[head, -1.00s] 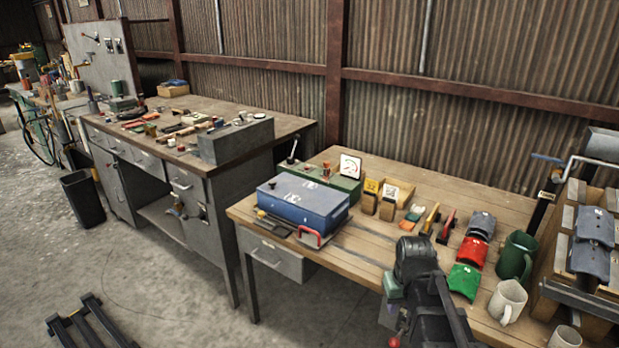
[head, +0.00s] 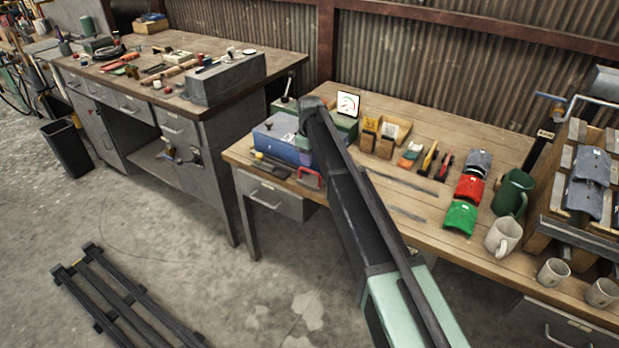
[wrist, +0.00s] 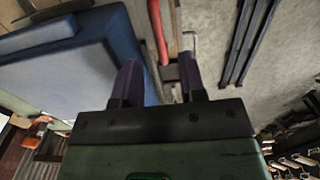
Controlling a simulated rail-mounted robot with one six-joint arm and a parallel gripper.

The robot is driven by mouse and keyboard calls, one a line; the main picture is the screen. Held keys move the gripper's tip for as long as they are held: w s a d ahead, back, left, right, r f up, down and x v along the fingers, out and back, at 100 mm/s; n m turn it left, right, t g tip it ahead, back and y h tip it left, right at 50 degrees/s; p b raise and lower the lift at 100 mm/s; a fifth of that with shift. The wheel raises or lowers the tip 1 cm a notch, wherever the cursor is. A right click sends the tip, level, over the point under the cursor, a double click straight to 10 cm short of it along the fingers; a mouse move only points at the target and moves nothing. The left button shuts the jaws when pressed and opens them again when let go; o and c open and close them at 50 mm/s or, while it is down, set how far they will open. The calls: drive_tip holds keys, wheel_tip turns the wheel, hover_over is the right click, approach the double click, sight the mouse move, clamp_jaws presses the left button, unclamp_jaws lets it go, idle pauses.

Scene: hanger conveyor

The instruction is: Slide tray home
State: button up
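A blue box (head: 272,138) sits at the left end of the wooden table, partly hidden by my arm. A red handle (head: 309,178) stands at its front right corner, by the table edge. No separate tray can be clearly told apart. In the wrist view, the blue box (wrist: 55,65) fills the left side, and the red handle (wrist: 158,30) runs just beyond my fingertips. My gripper (wrist: 160,72) is open, its two dark fingers apart with nothing seen between them.
Behind the box are a gauge (head: 348,104) and yellow-labelled blocks. Red (head: 469,188) and green (head: 460,217) curved pieces, mugs and a rack stand to the right. A grey workbench (head: 205,160) is at left. A black rail frame (head: 125,300) lies on the floor.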

wheel_tip(320, 180, down, 5)
drive_tip(key=b, duration=0.3)
drive_tip(key=shift+r, duration=0.2)
drive_tip(key=shift+c, duration=0.2)
clamp_jaws()
